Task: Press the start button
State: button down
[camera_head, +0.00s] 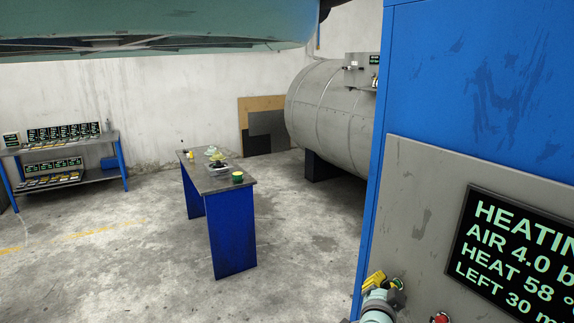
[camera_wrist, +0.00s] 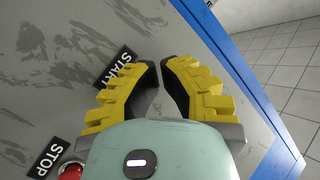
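The control panel (camera_head: 415,205) is a grey plate on a blue cabinet. My gripper (camera_head: 377,281) has yellow fingers and is at the panel's lower left edge. A green button (camera_head: 397,284) shows just beside the fingers, partly covered; contact cannot be told. In the wrist view my gripper (camera_wrist: 161,66) points at the panel, fingertips close together with nothing seen between them. A black START label (camera_wrist: 120,66) lies left of the fingers; no green button is visible there. A red button (camera_wrist: 71,172) sits by the STOP label (camera_wrist: 48,158); the red button also shows in the head view (camera_head: 441,318).
A dark screen (camera_head: 515,255) on the panel reads HEATING, AIR 4.0, HEAT 58. A blue-legged table (camera_head: 225,184) with small items, a grey cylindrical vessel (camera_head: 330,105) and a shelf rack (camera_head: 100,143) stand behind. The floor between them is open.

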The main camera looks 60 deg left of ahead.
jog(key=shift+s+r, duration=0.1)
jog(key=s, duration=0.6)
jog(key=shift+a, duration=0.25)
jog(key=shift+s, duration=0.1)
dwell(0.4)
